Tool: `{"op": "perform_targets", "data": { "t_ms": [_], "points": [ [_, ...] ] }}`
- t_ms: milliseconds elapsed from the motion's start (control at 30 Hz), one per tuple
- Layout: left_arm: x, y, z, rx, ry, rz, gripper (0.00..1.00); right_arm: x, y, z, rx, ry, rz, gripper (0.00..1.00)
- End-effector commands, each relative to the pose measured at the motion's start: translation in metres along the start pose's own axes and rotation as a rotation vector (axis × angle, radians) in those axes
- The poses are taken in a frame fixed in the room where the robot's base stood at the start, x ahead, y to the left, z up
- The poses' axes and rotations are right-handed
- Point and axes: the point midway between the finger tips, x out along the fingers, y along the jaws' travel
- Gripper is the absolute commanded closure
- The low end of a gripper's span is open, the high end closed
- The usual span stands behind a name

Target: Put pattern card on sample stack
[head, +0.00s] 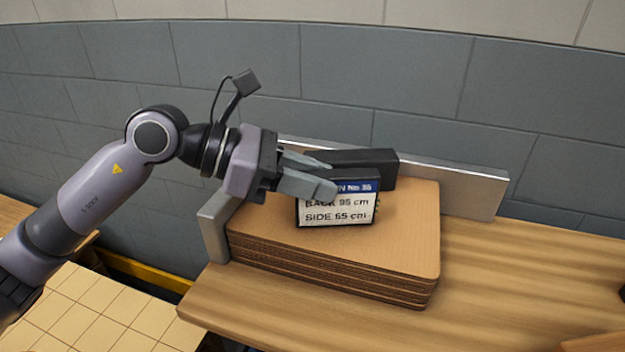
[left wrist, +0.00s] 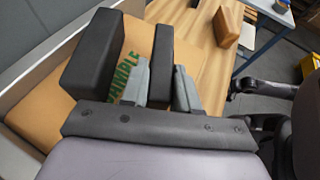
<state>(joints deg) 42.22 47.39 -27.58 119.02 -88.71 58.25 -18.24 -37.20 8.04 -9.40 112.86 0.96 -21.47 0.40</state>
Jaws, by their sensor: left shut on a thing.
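The pattern card (head: 335,209) is a small dark-framed card with a blue top band and a white face reading "BACK 95 cm, SIDE 65 cm". My left gripper (head: 312,176) is shut on its top edge. The card is upright over the sample stack (head: 410,235), a pile of brown cardboard sheets; I cannot tell whether its lower edge touches the top sheet. The left wrist view shows the card's dark back (left wrist: 158,66) between the fingers (left wrist: 160,84) and green lettering on the stack (left wrist: 135,85). My right gripper is not in view.
A black block (head: 365,160) lies on the stack behind the card. A metal fence (head: 475,187) runs along the back and a grey stop (head: 214,228) stands at the left.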

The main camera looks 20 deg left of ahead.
Motion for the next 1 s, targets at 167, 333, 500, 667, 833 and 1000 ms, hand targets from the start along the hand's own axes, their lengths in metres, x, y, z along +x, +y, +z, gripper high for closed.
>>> {"op": "perform_targets", "data": {
  "t_ms": [167, 333, 500, 667, 833, 1000],
  "points": [
    [0.002, 0.000, -0.003, 0.002, -0.003, 0.001, 1.00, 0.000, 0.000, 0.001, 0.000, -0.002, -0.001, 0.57],
    [0.002, 0.000, -0.004, 0.001, -0.001, 0.001, 0.48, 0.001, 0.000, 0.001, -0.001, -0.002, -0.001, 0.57],
    [0.002, 0.000, -0.004, 0.001, -0.001, 0.001, 0.45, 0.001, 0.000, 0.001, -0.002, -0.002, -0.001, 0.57],
    [0.000, 0.000, -0.004, 0.001, -0.001, 0.001, 0.45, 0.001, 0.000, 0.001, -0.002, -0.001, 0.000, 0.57],
    [-0.014, 0.001, -0.006, 0.000, 0.002, 0.005, 0.45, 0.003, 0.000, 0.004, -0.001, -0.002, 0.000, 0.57],
    [-0.045, 0.002, -0.007, 0.000, 0.002, 0.007, 0.45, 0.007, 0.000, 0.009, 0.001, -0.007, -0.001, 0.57]
  ]
}}
